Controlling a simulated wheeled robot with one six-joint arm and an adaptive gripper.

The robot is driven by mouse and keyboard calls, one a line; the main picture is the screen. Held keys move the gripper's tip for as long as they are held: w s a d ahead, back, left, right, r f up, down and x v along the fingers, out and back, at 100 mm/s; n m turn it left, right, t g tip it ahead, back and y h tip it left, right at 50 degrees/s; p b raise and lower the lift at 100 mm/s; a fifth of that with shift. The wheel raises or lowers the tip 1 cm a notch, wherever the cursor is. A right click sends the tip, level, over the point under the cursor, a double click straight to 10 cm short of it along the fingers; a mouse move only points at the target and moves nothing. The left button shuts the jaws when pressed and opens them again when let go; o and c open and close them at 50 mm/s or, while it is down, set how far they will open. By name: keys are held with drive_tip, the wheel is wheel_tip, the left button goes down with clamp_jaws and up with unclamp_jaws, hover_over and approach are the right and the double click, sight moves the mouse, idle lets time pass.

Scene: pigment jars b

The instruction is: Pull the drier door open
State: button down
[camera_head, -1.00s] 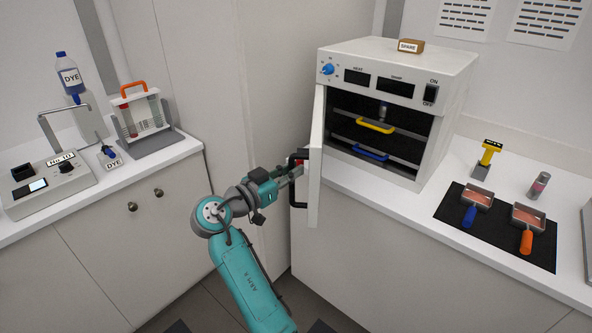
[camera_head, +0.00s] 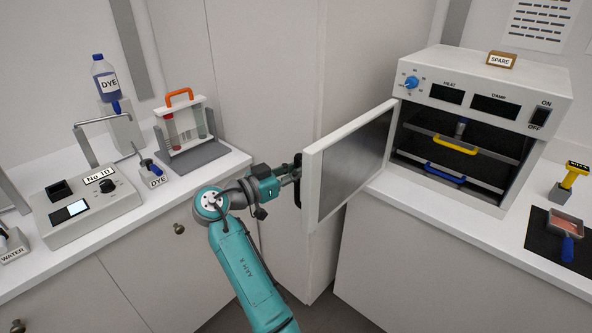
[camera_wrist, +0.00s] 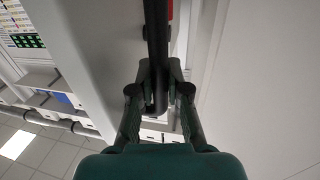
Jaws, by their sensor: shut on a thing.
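The white drier (camera_head: 480,118) stands on the right counter with a blue knob and an ON/OFF switch on its front. Its door (camera_head: 352,160) is swung wide out to the left, its dark inner panel showing. My gripper (camera_head: 294,174) is at the door's outer edge, shut on the dark door handle (camera_head: 299,181). In the wrist view my gripper (camera_wrist: 159,88) has its two fingers closed around the dark handle bar (camera_wrist: 156,40). Inside the drier are shelves with a yellow handle (camera_head: 455,145) and a blue handle (camera_head: 445,172). Part of the handle is hidden by the fingers and door.
A box marked SPARE (camera_head: 501,60) sits on top of the drier. A dark mat (camera_head: 545,235) with a scoop lies on the right counter. The left counter holds a No 10 device (camera_head: 95,205), a tube rack (camera_head: 190,155) and a dye bottle (camera_head: 105,80).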

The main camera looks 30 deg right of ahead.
drive_tip(key=shift+w, duration=0.2)
drive_tip(key=c, duration=1.1)
unclamp_jaws()
drive_tip(key=shift+c, duration=0.2)
drive_tip(key=s+a, duration=0.1)
drive_tip(key=a, duration=1.1)
drive_tip(key=shift+s, duration=0.4)
